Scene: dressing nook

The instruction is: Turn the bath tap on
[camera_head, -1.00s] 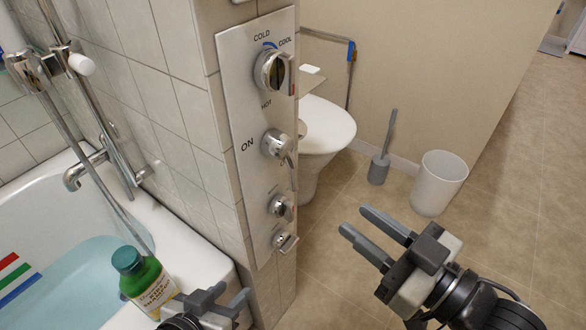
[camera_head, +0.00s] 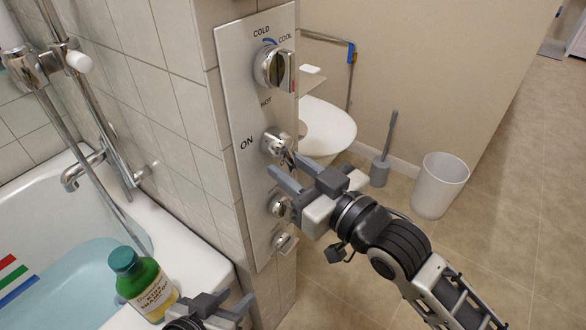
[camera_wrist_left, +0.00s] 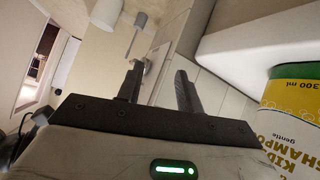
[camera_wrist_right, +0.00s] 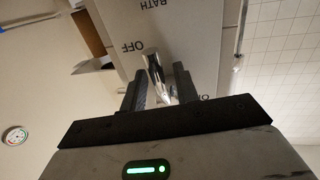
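A metal control panel (camera_head: 236,120) on the tiled pillar carries several chrome knobs. The lever knob (camera_head: 277,143) beside the "ON" label has its handle pointing down and right. My right gripper (camera_head: 282,172) is at the panel just below that knob. In the right wrist view the chrome lever (camera_wrist_right: 156,80) shows between and beyond the open fingers, near "OFF" and "BATH" lettering; I cannot tell whether they touch it. The bath spout (camera_head: 78,177) is on the left wall. My left gripper (camera_head: 235,299) is open and empty, low by the bath rim.
A temperature knob (camera_head: 271,67) is above and a smaller knob (camera_head: 278,206) below. A green shampoo bottle (camera_head: 142,284) stands on the bath rim (camera_head: 205,262) beside my left gripper.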

